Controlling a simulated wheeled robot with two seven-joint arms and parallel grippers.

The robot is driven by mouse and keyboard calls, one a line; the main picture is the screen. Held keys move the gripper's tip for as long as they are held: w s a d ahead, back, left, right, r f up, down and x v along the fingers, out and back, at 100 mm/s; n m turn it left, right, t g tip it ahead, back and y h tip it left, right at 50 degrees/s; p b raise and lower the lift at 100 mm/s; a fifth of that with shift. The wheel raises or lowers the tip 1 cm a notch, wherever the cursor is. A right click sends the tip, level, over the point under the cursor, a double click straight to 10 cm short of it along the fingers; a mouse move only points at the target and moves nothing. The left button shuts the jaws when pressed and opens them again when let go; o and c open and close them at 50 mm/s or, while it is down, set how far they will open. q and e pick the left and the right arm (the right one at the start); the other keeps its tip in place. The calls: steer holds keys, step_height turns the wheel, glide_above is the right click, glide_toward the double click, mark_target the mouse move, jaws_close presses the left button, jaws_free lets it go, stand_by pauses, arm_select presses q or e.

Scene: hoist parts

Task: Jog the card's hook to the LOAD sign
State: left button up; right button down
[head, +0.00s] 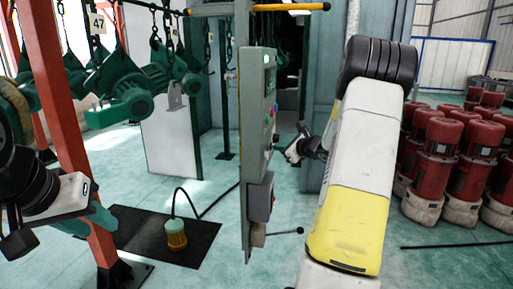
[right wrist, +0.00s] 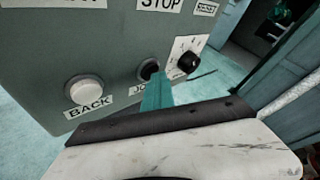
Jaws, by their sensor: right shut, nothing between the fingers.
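A grey control panel (head: 257,110) stands upright in the middle of the head view, seen nearly edge-on. In the right wrist view its face shows a white BACK button (right wrist: 84,90), a STOP label (right wrist: 160,4) and a dark button (right wrist: 148,69) with a partly hidden label starting "JO". My right gripper (right wrist: 157,90) is shut and empty, its teal fingertips at or just in front of that dark button; contact is unclear. Green hoist parts (head: 125,95) hang on chains at left, with a white tag 47 (head: 97,23). My left gripper (head: 103,220) is at far left. No LOAD sign is readable.
A black selector knob (right wrist: 188,62) sits right of the dark button. A red post (head: 62,100) stands beside my left arm. Red machines (head: 432,165) crowd the right side.

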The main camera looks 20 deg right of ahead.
steer(key=shift+s+d, duration=0.4)
steer(key=shift+d, duration=0.3)
steer(key=shift+s+d, duration=0.45)
steer(key=shift+d, duration=0.25)
steer(key=shift+s+d, duration=0.45)
steer(key=shift+d, duration=0.3)
steer(key=shift+s+d, duration=0.45)
steer(key=shift+d, duration=0.25)
